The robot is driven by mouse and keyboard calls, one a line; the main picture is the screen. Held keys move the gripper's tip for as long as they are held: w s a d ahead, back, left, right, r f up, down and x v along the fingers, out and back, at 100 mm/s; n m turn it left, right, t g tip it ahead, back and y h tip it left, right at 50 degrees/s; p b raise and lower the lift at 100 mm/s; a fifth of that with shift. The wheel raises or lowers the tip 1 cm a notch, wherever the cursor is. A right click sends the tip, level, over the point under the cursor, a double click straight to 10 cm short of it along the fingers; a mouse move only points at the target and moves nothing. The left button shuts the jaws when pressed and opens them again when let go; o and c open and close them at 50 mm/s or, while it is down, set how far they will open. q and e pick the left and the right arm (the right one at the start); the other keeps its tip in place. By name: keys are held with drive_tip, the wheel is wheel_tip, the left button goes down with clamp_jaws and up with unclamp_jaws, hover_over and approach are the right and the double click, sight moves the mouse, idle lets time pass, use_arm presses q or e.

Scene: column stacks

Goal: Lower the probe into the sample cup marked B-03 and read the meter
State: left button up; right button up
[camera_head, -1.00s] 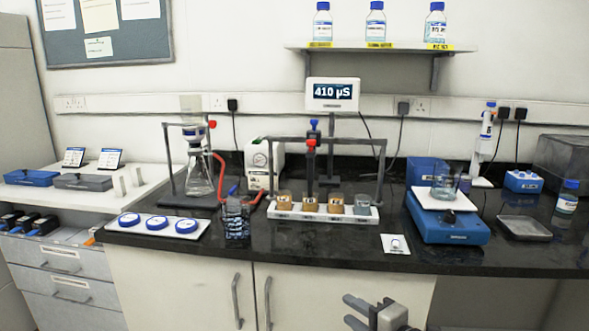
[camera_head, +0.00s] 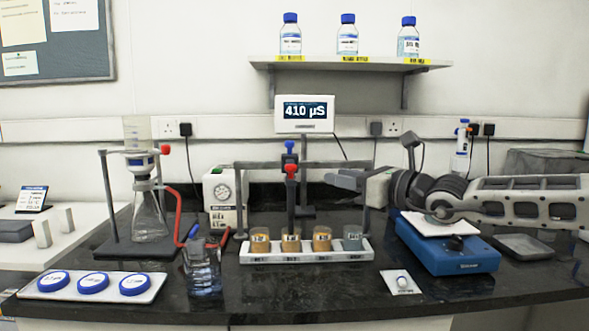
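Several small sample cups stand in a white rack (camera_head: 306,257). Three hold brown-orange contents: the left cup (camera_head: 260,240), the second cup (camera_head: 291,240) and the third cup (camera_head: 322,239). The right-hand cup (camera_head: 353,239) looks grey. Their labels are too small to read. The dark probe (camera_head: 291,200), with red and blue parts on top, stands upright in line with the second cup; I cannot tell whether its tip is inside. The meter (camera_head: 305,113) reads 410 µS. My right gripper (camera_head: 334,180) is right of the probe, apart from it in the picture; its finger gap is unclear. My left gripper is out of view.
A grey rail frame (camera_head: 330,164) spans the rack. A blue balance (camera_head: 455,255) sits under my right arm. A tray with blue-lidded dishes (camera_head: 94,286) is front left.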

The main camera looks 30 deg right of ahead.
sight(295, 168)
drive_tip(key=p+x, duration=0.4)
drive_tip(key=x, duration=0.7)
drive_tip(key=shift+w+d+r+p, duration=0.1)
drive_tip(key=shift+r+p, duration=0.05)
drive_tip(key=shift+p, duration=0.25)
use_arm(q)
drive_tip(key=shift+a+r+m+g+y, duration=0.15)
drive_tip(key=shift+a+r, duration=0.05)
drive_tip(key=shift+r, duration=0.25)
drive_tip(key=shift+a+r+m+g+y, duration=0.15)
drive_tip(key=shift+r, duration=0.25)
use_arm(e)
drive_tip(key=shift+x, duration=0.8)
